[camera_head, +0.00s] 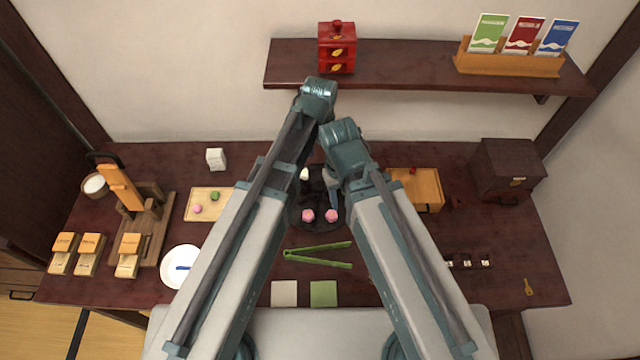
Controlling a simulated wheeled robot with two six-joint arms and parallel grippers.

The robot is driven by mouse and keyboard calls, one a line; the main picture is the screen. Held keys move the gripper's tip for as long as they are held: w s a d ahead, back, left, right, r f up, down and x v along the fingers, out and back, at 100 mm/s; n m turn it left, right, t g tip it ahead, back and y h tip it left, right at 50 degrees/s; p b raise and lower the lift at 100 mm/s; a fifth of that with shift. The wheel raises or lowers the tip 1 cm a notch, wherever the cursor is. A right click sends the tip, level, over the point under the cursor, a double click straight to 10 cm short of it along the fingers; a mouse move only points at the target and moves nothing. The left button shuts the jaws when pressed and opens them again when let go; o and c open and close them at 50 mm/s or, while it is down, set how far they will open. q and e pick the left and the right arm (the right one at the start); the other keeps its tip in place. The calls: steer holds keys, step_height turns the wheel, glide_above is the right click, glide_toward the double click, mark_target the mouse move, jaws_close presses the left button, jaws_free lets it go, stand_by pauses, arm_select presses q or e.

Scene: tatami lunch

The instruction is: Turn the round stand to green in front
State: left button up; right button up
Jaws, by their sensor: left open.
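The round stand (318,220) is dark and sits on the table in the middle, partly hidden behind my arms. Two pink sweets (307,215) lie on its front side and a pale sweet (304,174) lies towards its back left. I see no green sweet on its visible part.
Green tongs (318,254) lie in front of the stand, with a white square (284,293) and a green square (323,293) nearer the front edge. A wooden tray (190,212) with sweets is left, a wooden box (428,190) right. A shelf (400,66) hangs above.

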mark_target(320, 185)
arm_select(q)
step_height(320, 185, down, 13)
steer(key=b, duration=1.2)
arm_select(e)
step_height(320, 185, down, 13)
steer(key=shift+r, duration=0.1)
arm_select(q)
steer(key=shift+r, duration=0.1)
jaws_close()
